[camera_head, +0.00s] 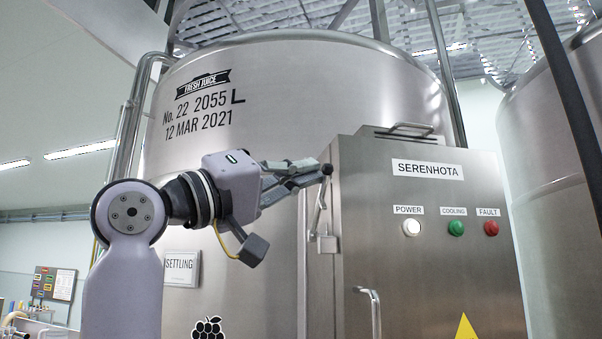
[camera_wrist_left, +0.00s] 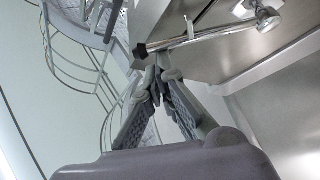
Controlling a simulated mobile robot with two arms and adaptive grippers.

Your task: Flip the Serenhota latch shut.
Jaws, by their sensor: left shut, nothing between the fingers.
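The Serenhota cabinet (camera_head: 440,262) is a steel box with a "SERENHOTA" label. Its latch (camera_head: 319,212) is on the left side: a thin metal lever slanting up from a small bracket to a dark knob. In the left wrist view the lever (camera_wrist_left: 205,36) runs from the dark knob to a round metal pivot. My left gripper (camera_head: 318,172) is shut and empty, its fingertips right at the knob end. In the left wrist view the fingertips (camera_wrist_left: 156,72) are close to the knob; I cannot tell whether they touch. My right gripper is not in view.
A large steel vat (camera_head: 290,110) stands behind the cabinet and another vat (camera_head: 553,200) to its right. A door handle (camera_head: 370,310) sticks out low on the cabinet front. A power button (camera_head: 411,228) and green and red lights are on the front. A pipe (camera_head: 130,130) rises at the left.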

